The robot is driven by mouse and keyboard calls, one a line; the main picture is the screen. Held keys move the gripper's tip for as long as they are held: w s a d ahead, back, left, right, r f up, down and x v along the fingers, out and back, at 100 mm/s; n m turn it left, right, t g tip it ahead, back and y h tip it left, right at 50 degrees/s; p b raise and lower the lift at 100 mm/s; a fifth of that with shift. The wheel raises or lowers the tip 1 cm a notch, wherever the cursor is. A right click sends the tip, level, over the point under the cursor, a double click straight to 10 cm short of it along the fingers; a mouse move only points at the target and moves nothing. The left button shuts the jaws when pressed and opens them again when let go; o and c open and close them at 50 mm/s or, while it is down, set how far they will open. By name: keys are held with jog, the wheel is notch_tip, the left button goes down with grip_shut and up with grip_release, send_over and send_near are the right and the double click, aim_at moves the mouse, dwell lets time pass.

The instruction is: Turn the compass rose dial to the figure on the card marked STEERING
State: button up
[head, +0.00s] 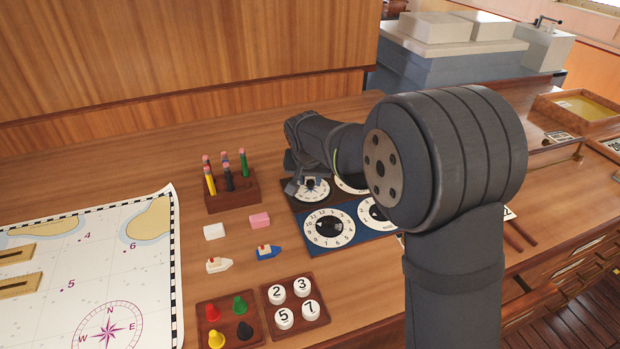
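Two boards with white dials lie on the wooden desk, a dark board (290,203) behind and a blue board (311,244) in front. The dark board's left dial (307,196) has a small dark knob and sits right under my gripper (303,185); it may be the compass rose dial, but its markings are too small to read. My gripper points down at this dial, close to its knob. Whether the fingers touch or grip the knob cannot be told. My arm hides part of both boards' right-hand dials. No card legibly marked STEERING shows.
The blue board's left dial (329,228) carries numbers. A pencil block (232,196), erasers, toy boats (268,253), a peg tray (231,322) and a number-button tray (296,308) stand left and in front. A chart (150,235) lies far left. Bare desk lies behind the pencils.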

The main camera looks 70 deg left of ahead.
grip_shut()
jog(key=shift+w+d+n+g, duration=0.15)
jog(key=shift+n+g, duration=0.4)
jog(key=shift+n, duration=0.85)
jog(key=shift+w+a+n+g, duration=0.15)
jog(key=shift+n+g, duration=0.4)
jog(key=shift+n, duration=0.85)
jog(key=shift+d, duration=0.1)
jog(key=shift+o, duration=2.1)
grip_release()
